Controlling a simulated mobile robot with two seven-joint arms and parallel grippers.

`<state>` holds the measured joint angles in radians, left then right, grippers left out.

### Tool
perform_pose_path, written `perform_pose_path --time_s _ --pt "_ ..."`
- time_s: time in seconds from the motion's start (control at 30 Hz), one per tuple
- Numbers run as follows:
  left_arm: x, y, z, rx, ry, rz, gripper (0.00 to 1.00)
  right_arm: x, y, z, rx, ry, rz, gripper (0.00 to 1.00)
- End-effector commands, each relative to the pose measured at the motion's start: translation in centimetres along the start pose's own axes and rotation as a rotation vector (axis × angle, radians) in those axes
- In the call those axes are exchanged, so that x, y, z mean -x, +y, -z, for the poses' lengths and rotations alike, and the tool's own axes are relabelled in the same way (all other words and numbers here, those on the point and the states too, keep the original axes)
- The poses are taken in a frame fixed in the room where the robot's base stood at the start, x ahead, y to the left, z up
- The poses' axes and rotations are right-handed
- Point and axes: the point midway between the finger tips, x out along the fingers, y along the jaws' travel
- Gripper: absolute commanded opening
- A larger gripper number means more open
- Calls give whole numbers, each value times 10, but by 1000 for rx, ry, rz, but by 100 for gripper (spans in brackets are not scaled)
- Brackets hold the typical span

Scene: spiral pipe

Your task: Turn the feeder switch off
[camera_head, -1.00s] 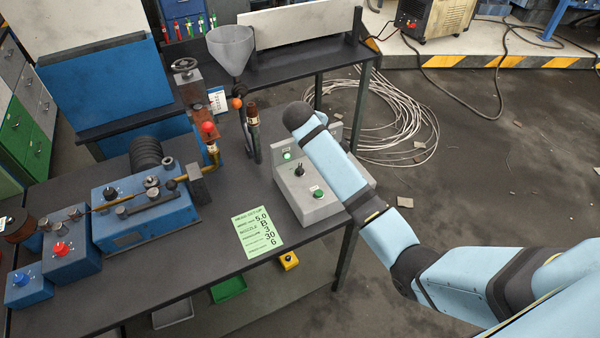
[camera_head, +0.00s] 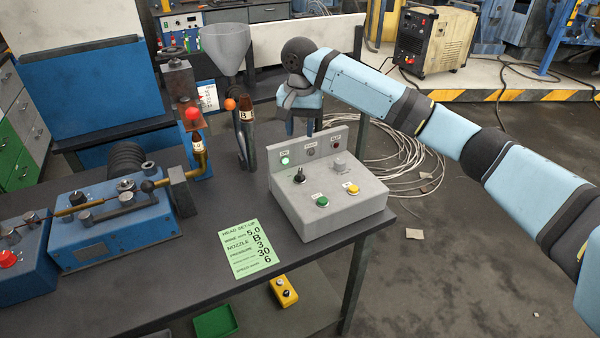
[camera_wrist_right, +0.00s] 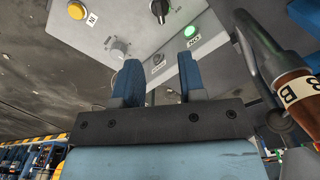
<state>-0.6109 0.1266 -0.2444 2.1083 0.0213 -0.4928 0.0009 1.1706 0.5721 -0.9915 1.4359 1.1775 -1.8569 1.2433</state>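A grey control box (camera_head: 330,208) stands on the dark bench. The labels are too small to read which is the feeder switch. My right gripper (camera_head: 303,120) hangs behind the back panel, apart from the switch. In the right wrist view its two blue fingers (camera_wrist_right: 160,82) are apart and empty; the black switch (camera_wrist_right: 160,8) shows beyond them. My left gripper is not in view.
Blue machine units (camera_head: 110,230) fill the bench's left side. A green head set-up card (camera_head: 250,248) lies in front of the box.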

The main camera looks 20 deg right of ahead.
Motion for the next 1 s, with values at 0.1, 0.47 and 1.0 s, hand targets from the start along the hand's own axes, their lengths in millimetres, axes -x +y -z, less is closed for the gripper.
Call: perform_pose_path --time_s 0.1,0.47,1.0 --pt "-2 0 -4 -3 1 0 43 -26 0 0 0 -2 -2 37" --pt "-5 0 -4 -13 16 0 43 -98 0 0 1 1 -1 37" --pt "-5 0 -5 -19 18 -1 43 -122 0 0 2 2 1 37"
